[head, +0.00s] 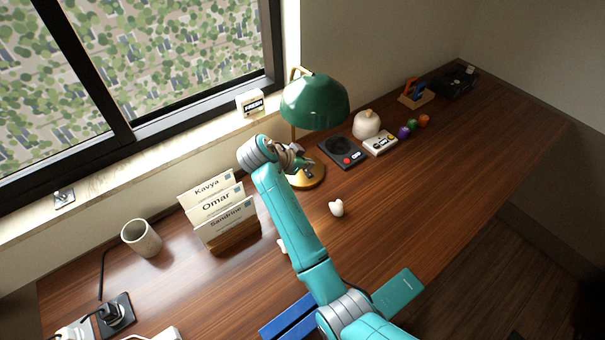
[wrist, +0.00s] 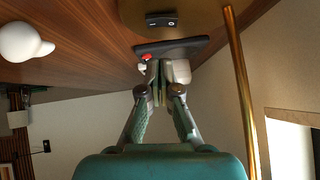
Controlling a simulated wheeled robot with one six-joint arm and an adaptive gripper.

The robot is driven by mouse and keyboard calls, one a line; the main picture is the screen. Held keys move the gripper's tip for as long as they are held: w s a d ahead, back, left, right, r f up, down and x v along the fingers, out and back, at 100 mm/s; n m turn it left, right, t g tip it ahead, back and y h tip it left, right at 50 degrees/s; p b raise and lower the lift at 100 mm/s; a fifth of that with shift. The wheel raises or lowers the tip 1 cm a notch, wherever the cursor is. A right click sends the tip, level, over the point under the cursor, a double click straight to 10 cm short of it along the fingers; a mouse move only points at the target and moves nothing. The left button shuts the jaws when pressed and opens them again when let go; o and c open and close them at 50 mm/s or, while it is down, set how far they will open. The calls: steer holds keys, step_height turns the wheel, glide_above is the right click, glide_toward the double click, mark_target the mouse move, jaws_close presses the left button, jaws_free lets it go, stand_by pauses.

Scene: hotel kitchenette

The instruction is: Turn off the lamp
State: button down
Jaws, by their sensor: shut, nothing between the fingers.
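The lamp has a green dome shade (head: 314,103) on a thin brass post, which also shows in the wrist view (wrist: 241,95). Its round brass base (head: 316,180) stands on the desk, partly hidden by my gripper. In the wrist view, the base (wrist: 203,14) fills the top edge and carries a small black switch (wrist: 161,20) with light marks. My gripper (head: 308,168) is under the shade, close to the base and beside the post. In the wrist view, its fingertips (wrist: 158,66) are together and empty, apart from the switch in the picture.
A black device (head: 341,153) with a red button sits right of the lamp, near a cream dome-shaped object (head: 366,124). A small white object (head: 336,208) lies in front. Name cards (head: 219,209) and a cup (head: 141,238) stand left. The desk's right front is clear.

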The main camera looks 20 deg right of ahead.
steer(key=v, duration=1)
steer(key=shift+r, duration=0.2)
steer(key=shift+a, duration=0.1)
steer(key=shift+w+a, duration=0.2)
steer(key=shift+w, duration=0.45)
glide_above(303, 175)
steer(key=f, duration=0.6)
steer(key=shift+s+a+f, duration=0.1)
steer(key=shift+s+f, duration=0.15)
steer(key=shift+s, duration=0.05)
steer(key=f, duration=0.3)
steer(key=shift+w+f, duration=0.15)
steer(key=shift+w, duration=0.15)
steer(key=shift+f, duration=0.6)
